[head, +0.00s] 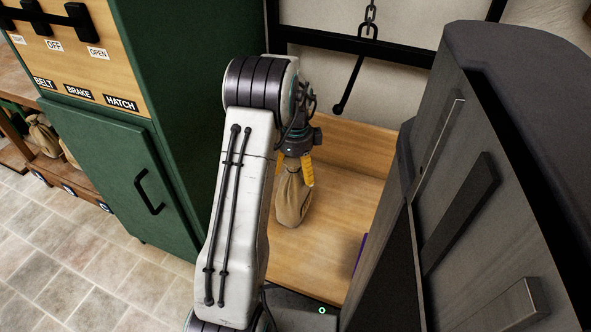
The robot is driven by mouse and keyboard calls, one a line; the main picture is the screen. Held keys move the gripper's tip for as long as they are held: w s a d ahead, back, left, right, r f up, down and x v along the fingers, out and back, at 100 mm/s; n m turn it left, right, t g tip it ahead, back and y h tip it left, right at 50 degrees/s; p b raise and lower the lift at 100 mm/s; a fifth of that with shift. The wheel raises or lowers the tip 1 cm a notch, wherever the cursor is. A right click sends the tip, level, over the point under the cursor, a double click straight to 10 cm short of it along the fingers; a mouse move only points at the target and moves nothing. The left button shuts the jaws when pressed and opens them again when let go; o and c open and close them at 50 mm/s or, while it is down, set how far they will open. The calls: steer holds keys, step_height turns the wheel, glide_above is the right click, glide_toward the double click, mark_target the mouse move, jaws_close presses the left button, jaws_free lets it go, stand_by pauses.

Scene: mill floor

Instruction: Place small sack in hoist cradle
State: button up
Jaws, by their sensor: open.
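A small tan sack (292,203) with a gathered neck stands upright, apparently resting on a light wooden platform. The platform (325,240) has a raised back board and lies below a chain; it looks like the hoist cradle. My gripper (296,178) is directly above the sack, its orange fingers pointing down on either side of the neck. The fingers are open; whether they touch the cloth I cannot tell. My arm hides the left part of the platform.
A dark chain (369,20) and rod hang behind the platform. A green cabinet (140,170) with labelled levers stands left. A large dark grey cabinet-like body (475,150) closes in on the right. More sacks (42,135) sit on shelves far left. Tiled floor (70,260) is clear at lower left.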

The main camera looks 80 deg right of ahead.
step_height(320, 180, up, 12)
steer(key=p, duration=0.3)
steer(key=shift+f+p, duration=0.2)
steer(key=shift+p, duration=0.2)
steer(key=shift+a, duration=0.1)
stand_by(0.5)
